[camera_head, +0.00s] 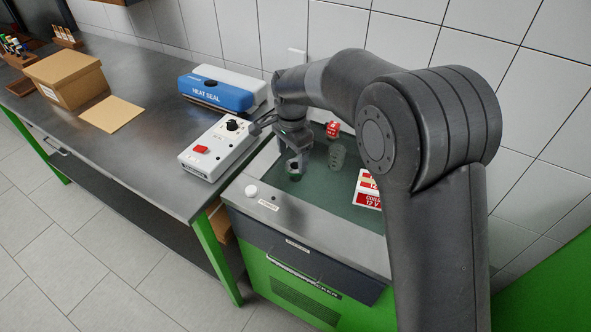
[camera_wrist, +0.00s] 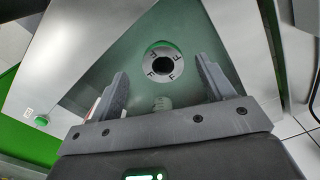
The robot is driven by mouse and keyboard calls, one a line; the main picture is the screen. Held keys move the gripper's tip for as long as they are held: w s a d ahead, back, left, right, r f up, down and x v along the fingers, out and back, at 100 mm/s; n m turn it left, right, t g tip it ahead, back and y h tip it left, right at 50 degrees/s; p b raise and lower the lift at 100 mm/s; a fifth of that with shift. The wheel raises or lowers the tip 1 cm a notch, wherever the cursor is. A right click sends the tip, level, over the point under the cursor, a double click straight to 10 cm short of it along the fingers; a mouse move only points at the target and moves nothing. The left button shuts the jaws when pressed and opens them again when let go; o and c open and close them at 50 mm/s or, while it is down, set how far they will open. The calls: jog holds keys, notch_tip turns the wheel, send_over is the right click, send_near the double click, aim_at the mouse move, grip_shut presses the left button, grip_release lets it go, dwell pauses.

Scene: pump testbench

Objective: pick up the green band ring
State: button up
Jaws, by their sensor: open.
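The green band ring (camera_wrist: 150,66) shows in the wrist view as a round grey piece with a dark centre hole, F-like marks and some green at its rim. It lies on the green mat (camera_wrist: 215,30). My gripper (camera_wrist: 161,68) is open, with one finger to each side of the ring in that view and nothing between the fingers. In the head view my gripper (camera_head: 297,163) points down over the left part of the mat. A small dark piece with a green edge (camera_head: 294,176) shows just under it, partly hidden by the fingers.
A red-labelled item (camera_head: 332,129) and a grey translucent cylinder (camera_head: 337,157) stand right of my gripper. Red and white boxes (camera_head: 368,190) lie farther right, near my arm. A white control box (camera_head: 216,147) and blue heat sealer (camera_head: 220,91) stand left. A white knob (camera_head: 251,191) sits at the front.

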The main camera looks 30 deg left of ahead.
aim_at(294, 168)
jog(key=shift+w+d+f, duration=0.1)
jog(key=shift+w+f, duration=0.05)
jog(key=shift+f, duration=1.35)
jog(key=shift+w+f, duration=0.15)
jog(key=shift+f, duration=1.35)
jog(key=shift+c, duration=0.5)
jog(key=c, duration=1.1)
